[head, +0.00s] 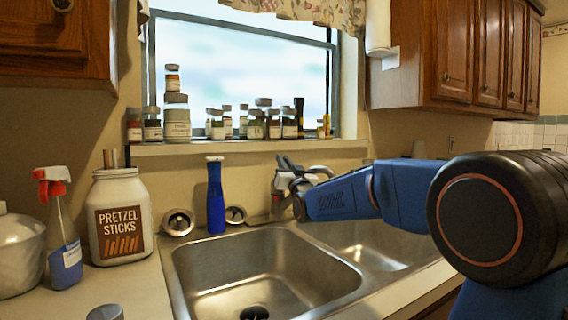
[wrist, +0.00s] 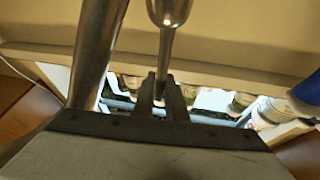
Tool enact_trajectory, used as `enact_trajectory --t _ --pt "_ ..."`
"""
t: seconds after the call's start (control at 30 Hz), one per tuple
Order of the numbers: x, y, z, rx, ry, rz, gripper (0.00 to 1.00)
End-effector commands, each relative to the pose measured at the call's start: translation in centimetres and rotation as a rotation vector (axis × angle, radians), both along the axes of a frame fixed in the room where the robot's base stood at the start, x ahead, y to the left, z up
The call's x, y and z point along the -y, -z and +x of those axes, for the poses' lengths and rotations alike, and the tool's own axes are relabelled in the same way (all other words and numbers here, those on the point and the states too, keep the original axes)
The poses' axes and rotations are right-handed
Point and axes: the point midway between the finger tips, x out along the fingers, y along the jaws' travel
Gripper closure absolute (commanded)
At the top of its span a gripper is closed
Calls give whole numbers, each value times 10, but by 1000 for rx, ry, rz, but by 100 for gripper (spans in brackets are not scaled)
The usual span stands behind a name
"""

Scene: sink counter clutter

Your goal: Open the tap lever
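The tap stands behind the sink in the head view, mostly hidden by my gripper. In the wrist view its lever (wrist: 167,42) is a shiny metal piece narrowing to a thin rod. The rod's end lies between the two dark fingers of my gripper (wrist: 162,92), which are close together on either side of it. A thicker metal tube (wrist: 95,50), apparently the spout, runs beside my gripper on the left. In the head view my gripper (head: 288,165) is at the tap, above the sink's back edge; its fingertips are small and hard to separate from the tap there.
The steel sink (head: 262,262) has two bowls, both apparently empty. A blue bottle (head: 215,195) stands left of the tap. A pretzel jar (head: 121,217) and spray bottle (head: 64,235) stand on the left counter. Several small jars (head: 177,122) line the windowsill.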

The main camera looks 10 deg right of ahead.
Motion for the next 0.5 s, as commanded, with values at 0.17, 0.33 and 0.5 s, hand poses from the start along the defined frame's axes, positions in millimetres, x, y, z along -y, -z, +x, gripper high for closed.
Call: enact_trajectory --t 0.17,0.33,0.5 --pt "0 0 0 0 0 0 100" --pt "-1 -2 1 -18 0 -6 100" --pt "-3 -7 7 -90 0 -31 100"
